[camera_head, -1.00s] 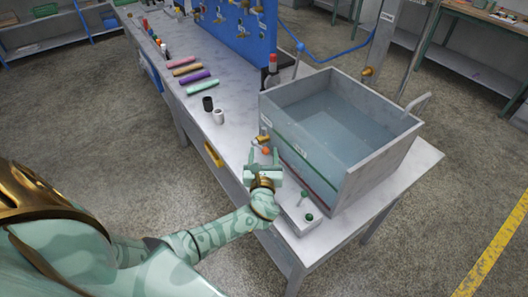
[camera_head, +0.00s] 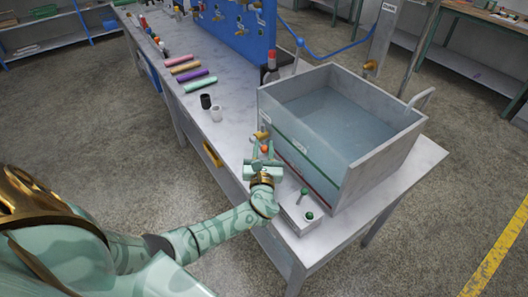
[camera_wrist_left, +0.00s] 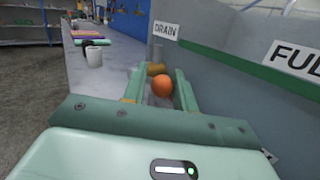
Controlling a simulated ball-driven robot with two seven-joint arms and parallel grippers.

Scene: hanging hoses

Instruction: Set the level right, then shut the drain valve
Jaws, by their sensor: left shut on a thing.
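The grey water tank (camera_head: 372,163) stands on the bench, with clear water (camera_head: 325,118) inside. A green line (camera_head: 300,149) and a lower red line run along its near wall. The wrist view shows a FULL label (camera_wrist_left: 296,60) by the green stripe and a DRAIN label (camera_wrist_left: 165,31) on the tank wall. The brass drain valve (camera_wrist_left: 156,69) sits below that label and has an orange ball knob (camera_wrist_left: 162,86). My left gripper (camera_head: 264,160) is shut on this knob, with a finger on each side. My right gripper is in neither view.
A small box with green-knobbed levers (camera_head: 304,192) stands at the bench's near end. A blue pegboard (camera_head: 235,30) stands behind. A brass tap (camera_head: 371,65) is beyond the tank.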

